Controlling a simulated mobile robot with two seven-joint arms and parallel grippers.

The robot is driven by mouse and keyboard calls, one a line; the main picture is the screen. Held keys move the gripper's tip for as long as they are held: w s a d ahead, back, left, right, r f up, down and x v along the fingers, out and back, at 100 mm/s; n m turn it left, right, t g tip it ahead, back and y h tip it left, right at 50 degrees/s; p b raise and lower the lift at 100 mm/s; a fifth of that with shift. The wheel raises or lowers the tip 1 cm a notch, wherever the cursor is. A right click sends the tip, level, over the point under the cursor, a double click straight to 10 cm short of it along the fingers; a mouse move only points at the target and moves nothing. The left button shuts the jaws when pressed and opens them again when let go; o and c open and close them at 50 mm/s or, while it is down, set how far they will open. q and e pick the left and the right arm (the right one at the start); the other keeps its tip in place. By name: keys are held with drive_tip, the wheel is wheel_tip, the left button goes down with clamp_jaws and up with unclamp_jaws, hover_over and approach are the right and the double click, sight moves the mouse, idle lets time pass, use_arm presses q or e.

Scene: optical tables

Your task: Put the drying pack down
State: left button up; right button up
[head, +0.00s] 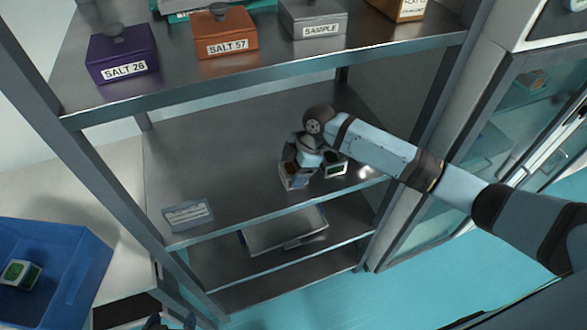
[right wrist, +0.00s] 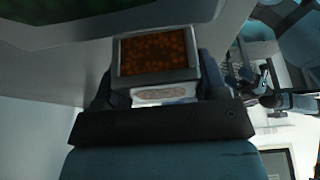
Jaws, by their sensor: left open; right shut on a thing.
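The drying pack (right wrist: 155,55) is a small pale box with a window of orange-brown beads. It shows large in the right wrist view, between the fingers of my right gripper (right wrist: 155,92). In the head view my right gripper (head: 301,160) is shut on this pack (head: 294,180) over the middle shelf (head: 230,150), near its front edge. The pack looks roughly upright; I cannot tell whether its base touches the shelf. A similar pack with a green window (head: 335,164) stands just right of it. My left gripper (head: 172,322) barely shows at the bottom edge, mostly cut off.
A blue bin (head: 85,262) at the left holds another green-windowed pack (head: 20,273). A label plate (head: 188,214) is at the shelf's front left. Purple (head: 124,55), orange (head: 225,32) and grey (head: 313,18) boxes stand above. The middle shelf's left part is bare.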

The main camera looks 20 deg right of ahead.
drive_tip(key=o, duration=1)
drive_tip(key=v, duration=1.2)
drive_tip(key=shift+r+b, duration=0.1)
drive_tip(key=shift+b, duration=0.2)
drive_tip(key=shift+s, duration=0.1)
